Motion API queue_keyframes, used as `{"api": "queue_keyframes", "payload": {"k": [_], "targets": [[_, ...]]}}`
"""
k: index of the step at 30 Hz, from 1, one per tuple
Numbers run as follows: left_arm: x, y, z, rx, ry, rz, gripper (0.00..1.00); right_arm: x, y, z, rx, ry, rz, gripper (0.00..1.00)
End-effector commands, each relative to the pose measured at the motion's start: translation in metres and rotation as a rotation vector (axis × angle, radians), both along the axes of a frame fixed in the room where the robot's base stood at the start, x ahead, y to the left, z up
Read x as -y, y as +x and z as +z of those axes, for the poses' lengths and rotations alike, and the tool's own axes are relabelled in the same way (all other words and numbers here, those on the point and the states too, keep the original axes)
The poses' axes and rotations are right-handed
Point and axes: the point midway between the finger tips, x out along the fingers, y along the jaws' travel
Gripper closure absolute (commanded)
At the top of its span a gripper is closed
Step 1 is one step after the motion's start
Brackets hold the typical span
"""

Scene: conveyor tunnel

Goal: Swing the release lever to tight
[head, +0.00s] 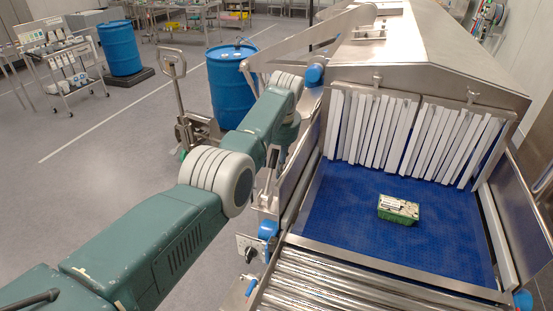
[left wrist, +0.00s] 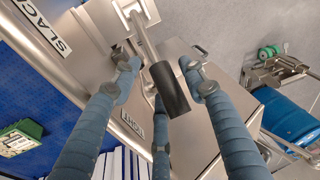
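The release lever shows in the left wrist view as a metal bar (left wrist: 143,36) ending in a black grip (left wrist: 171,89). My left gripper (left wrist: 161,78) has its blue-grey fingers spread around the black grip, with visible gaps on both sides. The grip lies between the fingers, apart from the two upper fingertips; contact with the lower finger is unclear. A SLACK label (left wrist: 44,30) is at upper left and a TIGHT label (left wrist: 132,124) is below the lever on the metal housing. In the head view my left arm hides the lever and most of the gripper.
The conveyor's blue belt (head: 342,211) carries a green box (head: 398,209) before white strip curtains (head: 375,130). Steel rollers (head: 325,283) lie in front. A blue drum (head: 231,88) and a pallet jack (head: 178,101) stand beyond my arm. Open floor lies at left.

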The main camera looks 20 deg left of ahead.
Motion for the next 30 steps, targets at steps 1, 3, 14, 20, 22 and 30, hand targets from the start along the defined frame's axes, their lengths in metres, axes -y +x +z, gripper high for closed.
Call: {"api": "queue_keyframes", "payload": {"k": [1,3,14,20,22,30], "targets": [[0.0,0.002,0.003,0.007,-0.001,0.001,0.51,0.0,0.0,0.0,0.001,0.0,0.0,0.6],[0.0,0.003,0.004,0.01,0.0,0.001,0.51,0.0,0.001,0.0,0.001,0.0,0.0,0.6],[0.003,0.003,0.026,0.023,-0.001,0.003,0.51,-0.001,0.001,0.0,0.001,0.001,-0.001,0.6],[0.009,-0.004,0.068,0.021,-0.002,0.003,0.51,-0.002,0.001,0.0,0.001,0.002,-0.001,0.6],[0.011,-0.006,0.082,0.018,-0.002,0.002,0.51,-0.002,0.0,0.0,0.0,0.002,-0.001,0.6],[0.016,-0.013,0.117,0.013,-0.001,0.002,0.51,-0.002,0.0,0.0,0.0,0.002,-0.001,0.6]]}}
